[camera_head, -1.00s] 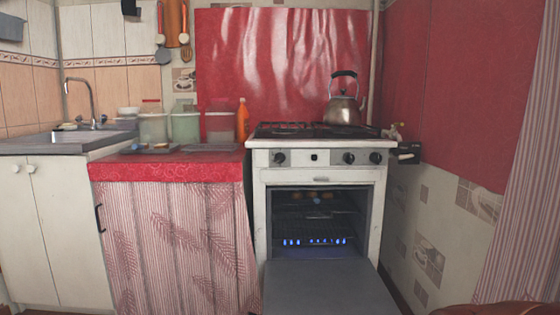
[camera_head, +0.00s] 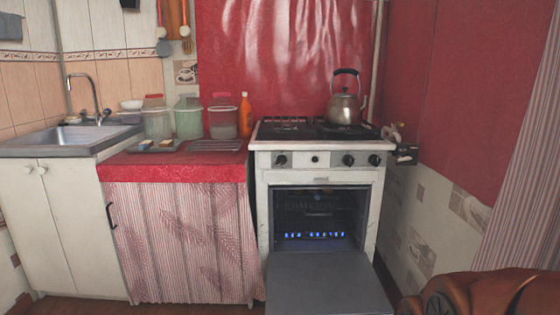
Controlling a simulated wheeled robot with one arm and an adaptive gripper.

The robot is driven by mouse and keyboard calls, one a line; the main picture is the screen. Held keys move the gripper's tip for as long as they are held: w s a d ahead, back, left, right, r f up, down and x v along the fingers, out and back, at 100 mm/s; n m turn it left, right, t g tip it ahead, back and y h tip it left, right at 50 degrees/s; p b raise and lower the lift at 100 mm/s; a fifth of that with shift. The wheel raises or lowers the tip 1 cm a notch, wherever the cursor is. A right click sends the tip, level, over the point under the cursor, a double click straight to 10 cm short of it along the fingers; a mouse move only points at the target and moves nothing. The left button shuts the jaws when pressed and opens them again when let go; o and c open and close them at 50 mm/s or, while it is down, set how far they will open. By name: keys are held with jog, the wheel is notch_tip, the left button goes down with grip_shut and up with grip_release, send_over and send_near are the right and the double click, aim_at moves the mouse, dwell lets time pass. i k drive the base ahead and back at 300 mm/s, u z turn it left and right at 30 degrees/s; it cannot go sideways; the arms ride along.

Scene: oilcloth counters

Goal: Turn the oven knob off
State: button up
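A white gas stove (camera_head: 262,200) stands right of centre in the head view. Its front panel has dark round knobs: one at the left (camera_head: 281,160), one in the middle right (camera_head: 347,160) and one at the right (camera_head: 374,160). I cannot tell which is the oven knob. The oven door (camera_head: 325,283) hangs open, and blue flames (camera_head: 318,235) burn low inside the oven. My gripper is not in view.
A metal kettle (camera_head: 344,105) stands on the stove top. Left of it, a red oilcloth counter (camera_head: 175,172) holds several jars and an orange bottle (camera_head: 245,115). A sink (camera_head: 70,138) is further left. Brown furniture (camera_head: 490,294) stands at the lower right. The open door juts out low in front.

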aim_at(281, 159)
jog(key=u, duration=0.55)
jog(key=k, duration=0.65)
jog(key=u, duration=0.9)
jog(key=i, duration=1.05)
jog(key=z, duration=0.2)
